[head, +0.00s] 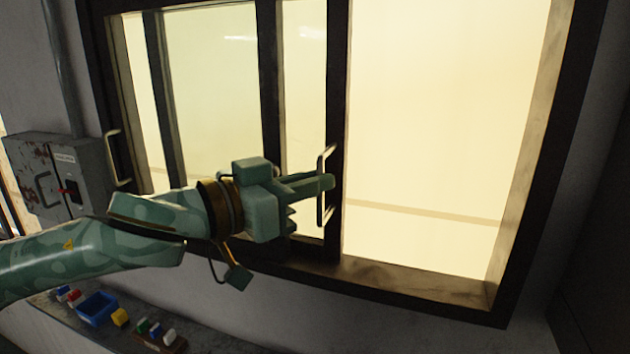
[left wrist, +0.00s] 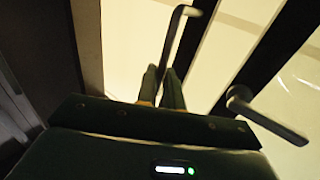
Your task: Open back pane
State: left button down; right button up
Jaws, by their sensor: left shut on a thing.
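The window has dark-framed sliding panes (head: 215,85), gathered and overlapping on the left. The right part of the opening is clear, with bright light behind. A pale bar handle (head: 323,212) stands on the dark right-hand stile (head: 339,100) of the panes. My left gripper (head: 325,183) is shut on this handle around its middle. In the left wrist view, the handle (left wrist: 174,40) runs up from between the fingers (left wrist: 161,76). A second handle (head: 113,160) is on the left stile. Which pane lies behind is hard to tell. My right gripper is out of view.
A grey electrical box (head: 62,165) hangs on the wall at the left. Below the window, a shelf (head: 215,338) holds a blue bin (head: 97,308) and several small coloured blocks. The window's sill (head: 410,280) is bare. Another handle (left wrist: 265,115) is close to the gripper in the left wrist view.

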pick_arm(q)
jog(key=shift+r, duration=0.1)
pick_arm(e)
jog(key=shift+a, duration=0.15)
pick_arm(q)
jog(key=c, duration=1.5)
grip_release()
jog(key=shift+d, duration=0.1)
jog(key=shift+c, duration=0.2)
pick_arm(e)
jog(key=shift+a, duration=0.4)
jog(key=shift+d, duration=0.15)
